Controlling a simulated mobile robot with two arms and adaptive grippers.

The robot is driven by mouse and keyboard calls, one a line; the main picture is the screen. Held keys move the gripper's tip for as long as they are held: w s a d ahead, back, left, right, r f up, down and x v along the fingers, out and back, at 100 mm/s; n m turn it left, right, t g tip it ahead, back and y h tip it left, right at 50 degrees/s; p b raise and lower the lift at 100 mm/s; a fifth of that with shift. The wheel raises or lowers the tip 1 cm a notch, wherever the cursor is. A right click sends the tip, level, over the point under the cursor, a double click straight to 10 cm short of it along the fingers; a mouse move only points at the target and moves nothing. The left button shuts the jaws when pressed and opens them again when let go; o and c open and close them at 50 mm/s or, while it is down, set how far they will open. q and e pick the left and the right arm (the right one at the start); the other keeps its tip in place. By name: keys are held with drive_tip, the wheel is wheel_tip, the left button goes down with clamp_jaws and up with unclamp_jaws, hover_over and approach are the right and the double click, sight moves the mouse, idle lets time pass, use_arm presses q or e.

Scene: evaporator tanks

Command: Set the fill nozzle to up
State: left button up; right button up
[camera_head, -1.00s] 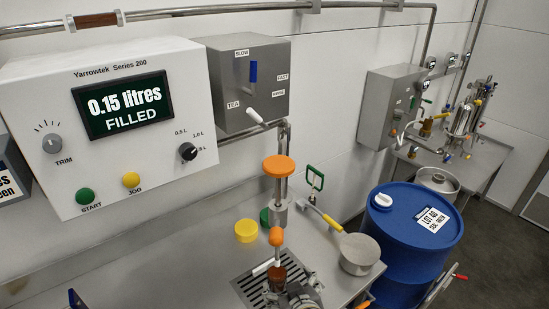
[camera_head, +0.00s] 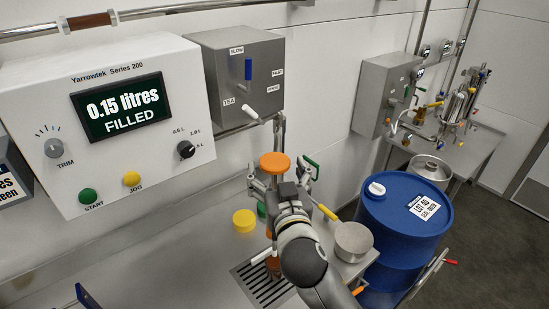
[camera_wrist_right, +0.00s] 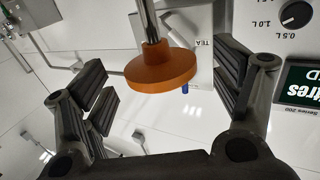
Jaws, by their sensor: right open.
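An orange disc-shaped knob (camera_head: 275,162) tops a metal post above the counter; I take this to be the fill nozzle's handle. In the right wrist view the orange knob (camera_wrist_right: 160,70) and its metal stem show between the spread fingers, apart from both. My right gripper (camera_head: 278,180) is open around or just beside the knob, its arm coming from the lower right. In the right wrist view the right gripper (camera_wrist_right: 165,92) holds nothing. The arm hides most of the post and the parts below the knob. My left gripper is not in view.
A white control panel (camera_head: 125,70) reading 0.15 litres hangs at left. A grey box (camera_head: 240,75) with levers is behind the knob. A yellow lid (camera_head: 244,220), a drain grate (camera_head: 262,287) and a steel pot (camera_head: 353,240) are on the counter. A blue drum (camera_head: 400,225) stands at right.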

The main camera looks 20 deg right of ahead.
sight(275, 160)
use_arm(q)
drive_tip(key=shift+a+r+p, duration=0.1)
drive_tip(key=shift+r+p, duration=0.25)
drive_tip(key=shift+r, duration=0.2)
use_arm(e)
drive_tip(key=shift+w+d, duration=0.2)
drive_tip(key=shift+w, duration=1.35)
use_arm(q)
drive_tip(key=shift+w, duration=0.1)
use_arm(e)
drive_tip(key=shift+c, duration=0.2)
